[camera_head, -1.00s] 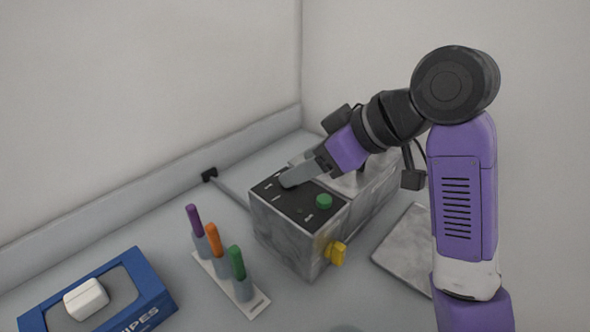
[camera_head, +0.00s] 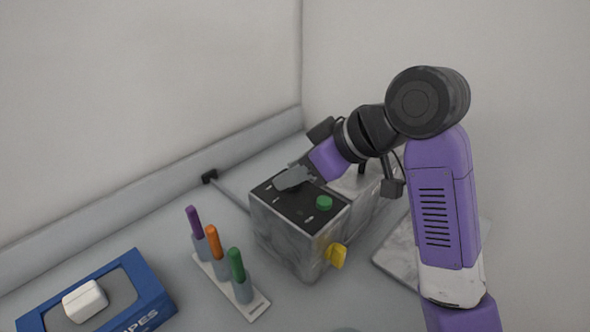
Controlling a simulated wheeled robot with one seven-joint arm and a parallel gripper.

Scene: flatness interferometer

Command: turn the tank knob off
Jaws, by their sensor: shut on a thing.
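The tank is a grey, mottled metal box (camera_head: 285,237) with a black control panel (camera_head: 300,213) on top. My gripper (camera_head: 288,182) is down at the back left of this panel, reaching in from the upper right. It is shut on what appears to be the tank knob, which its fingers hide. A green round knob or button (camera_head: 324,203) stands uncovered at the panel's right side. A yellow tap handle (camera_head: 337,256) sticks out of the box's front right side. The knob's pointer position cannot be seen.
A holder (camera_head: 257,305) with purple, orange and green pens stands left of the tank. A blue wipes box (camera_head: 155,290) lies at lower left. A grey slab (camera_head: 395,262) lies right of the tank, partly behind my arm. Walls close off the back.

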